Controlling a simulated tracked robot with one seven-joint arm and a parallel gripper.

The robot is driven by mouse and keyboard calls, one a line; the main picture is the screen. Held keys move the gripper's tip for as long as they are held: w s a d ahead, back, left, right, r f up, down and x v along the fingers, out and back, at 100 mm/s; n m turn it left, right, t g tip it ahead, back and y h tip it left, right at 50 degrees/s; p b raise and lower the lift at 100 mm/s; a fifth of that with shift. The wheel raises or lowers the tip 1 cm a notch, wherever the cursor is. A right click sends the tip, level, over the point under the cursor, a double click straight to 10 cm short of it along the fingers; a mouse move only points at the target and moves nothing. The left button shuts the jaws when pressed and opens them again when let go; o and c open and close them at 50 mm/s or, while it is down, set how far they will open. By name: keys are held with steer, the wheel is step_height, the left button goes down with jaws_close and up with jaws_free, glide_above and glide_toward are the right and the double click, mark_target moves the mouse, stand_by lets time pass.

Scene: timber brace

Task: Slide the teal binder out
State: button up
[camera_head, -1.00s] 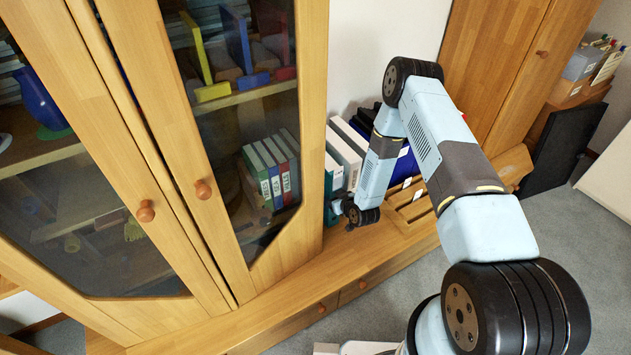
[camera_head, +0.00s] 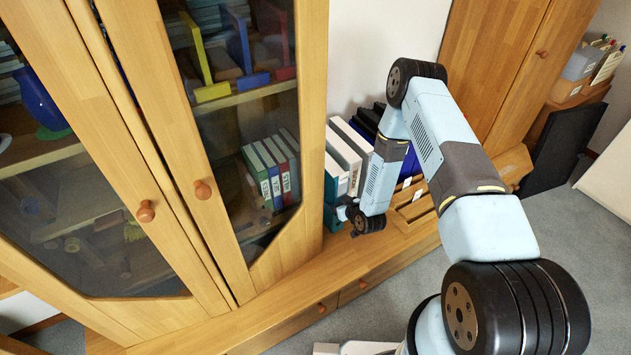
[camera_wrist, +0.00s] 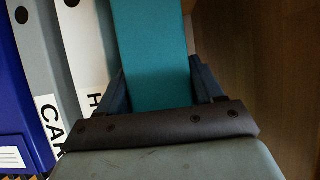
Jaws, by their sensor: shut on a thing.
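The teal binder (camera_head: 332,188) stands upright on the wooden ledge, against the side of the glazed cabinet, at the left end of a row of binders. Its spine (camera_wrist: 150,45) fills the middle of the wrist view. My gripper (camera_wrist: 160,88) is shut on it, with one finger along each side of the spine. In the head view my gripper (camera_head: 347,212) is at the front of the binder, low down, and my wrist hides part of it.
Light binders (camera_head: 347,152) stand close on the right of the teal one, then a blue binder (camera_wrist: 18,95). The cabinet side (camera_wrist: 270,70) is close on the other side. A wooden rack (camera_head: 415,205) lies on the ledge to the right. The ledge front is clear.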

steer(key=shift+s+d, duration=0.65)
steer(key=shift+s, duration=0.25)
steer(key=shift+s+d, duration=0.6)
steer(key=shift+s, duration=0.3)
steer(key=o, duration=1.1)
steer(key=shift+o, duration=0.2)
steer(key=shift+s, duration=0.1)
steer(key=v, duration=0.7)
steer(key=shift+s+d+r, duration=0.2)
steer(key=shift+s+d, duration=0.05)
